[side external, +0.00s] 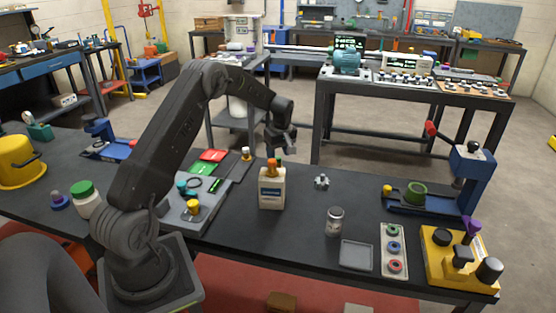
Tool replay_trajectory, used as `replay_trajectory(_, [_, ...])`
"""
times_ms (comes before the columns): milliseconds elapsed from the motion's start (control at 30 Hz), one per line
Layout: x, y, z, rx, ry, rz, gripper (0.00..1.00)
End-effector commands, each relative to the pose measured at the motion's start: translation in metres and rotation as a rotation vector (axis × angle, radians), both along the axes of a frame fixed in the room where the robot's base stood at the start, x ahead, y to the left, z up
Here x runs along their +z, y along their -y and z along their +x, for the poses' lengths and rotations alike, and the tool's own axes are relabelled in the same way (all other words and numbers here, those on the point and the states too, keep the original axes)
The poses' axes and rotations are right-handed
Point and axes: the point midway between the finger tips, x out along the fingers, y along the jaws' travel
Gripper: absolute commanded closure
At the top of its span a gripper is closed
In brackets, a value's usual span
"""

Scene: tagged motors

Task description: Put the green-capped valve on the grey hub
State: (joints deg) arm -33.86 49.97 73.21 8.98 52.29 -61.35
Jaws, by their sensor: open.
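My gripper (284,146) is open and raised above the black table, behind the white bottle with the orange cap. Nothing shows between its fingers. A small grey metal piece (321,183) stands on the table to the right of that bottle; it may be the grey hub, but it is too small to tell. I cannot clearly pick out a green-capped valve.
The white bottle (271,190) stands below my gripper. A clear jar (335,221), a grey tray (356,254), a panel with coloured rings (385,266), a yellow fixture (455,273) and the blue press (472,180) occupy the right. Bare table lies around the grey piece.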

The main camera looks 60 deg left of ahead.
Motion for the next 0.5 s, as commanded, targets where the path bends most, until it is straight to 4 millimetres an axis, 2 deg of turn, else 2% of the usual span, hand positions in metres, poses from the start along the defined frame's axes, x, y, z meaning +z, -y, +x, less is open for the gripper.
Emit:
replay_trajectory(33, [0.013,0.002,0.001,-0.001,0.004,0.002,0.46])
replay_trajectory(200, [0.048,0.007,0.001,0.000,0.003,0.002,0.46])
replay_trajectory(300, [0.064,0.009,0.001,0.000,0.002,0.002,0.46])
replay_trajectory(500, [0.083,0.013,0.000,-0.004,0.001,0.001,0.46])
